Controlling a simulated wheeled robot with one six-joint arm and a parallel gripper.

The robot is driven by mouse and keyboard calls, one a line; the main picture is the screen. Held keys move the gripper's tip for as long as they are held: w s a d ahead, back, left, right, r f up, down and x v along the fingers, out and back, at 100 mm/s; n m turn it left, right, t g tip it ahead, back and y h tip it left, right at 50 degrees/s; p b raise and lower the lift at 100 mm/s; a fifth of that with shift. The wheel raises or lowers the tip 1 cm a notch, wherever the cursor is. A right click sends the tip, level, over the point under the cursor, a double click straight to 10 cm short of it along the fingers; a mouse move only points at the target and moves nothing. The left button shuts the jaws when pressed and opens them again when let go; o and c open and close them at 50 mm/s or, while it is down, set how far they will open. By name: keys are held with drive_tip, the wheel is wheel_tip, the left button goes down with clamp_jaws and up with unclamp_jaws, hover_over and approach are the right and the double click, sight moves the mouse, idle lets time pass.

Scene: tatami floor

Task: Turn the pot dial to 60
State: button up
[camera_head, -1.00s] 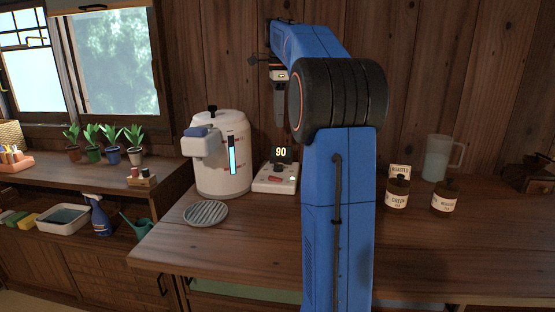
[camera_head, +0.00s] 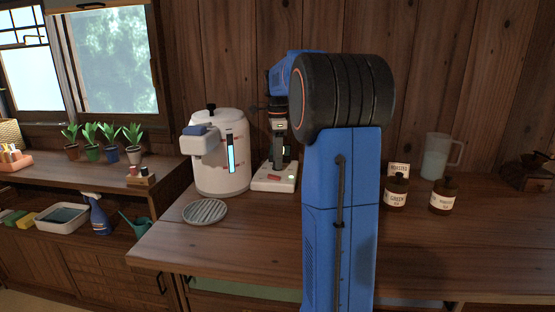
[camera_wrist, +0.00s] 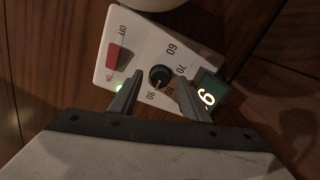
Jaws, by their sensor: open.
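The pot dial (camera_wrist: 160,77) is a round black knob on a white control box (camera_head: 268,184). The box also shows in the wrist view (camera_wrist: 118,32), with printed marks 60, 70 and 90 around the knob. The knob's pale mark seems to point near 90. My gripper (camera_wrist: 159,80) is open, with a fingertip on either side of the knob; I cannot tell whether they touch it. In the head view my gripper (camera_head: 279,163) is upright over the box and hides the knob. The display (camera_wrist: 207,95) is partly covered by a finger; a 9 shows.
The white pot (camera_head: 222,175) stands just left of the box, close to my gripper. A round grate (camera_head: 205,211) lies in front of it. Brown bottles (camera_head: 396,192) and a clear jug (camera_head: 436,156) stand at the right. The counter's front is clear.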

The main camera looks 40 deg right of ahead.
drive_tip(key=shift+f, duration=0.3)
drive_tip(key=c, duration=1.1)
drive_tip(key=shift+o, duration=0.2)
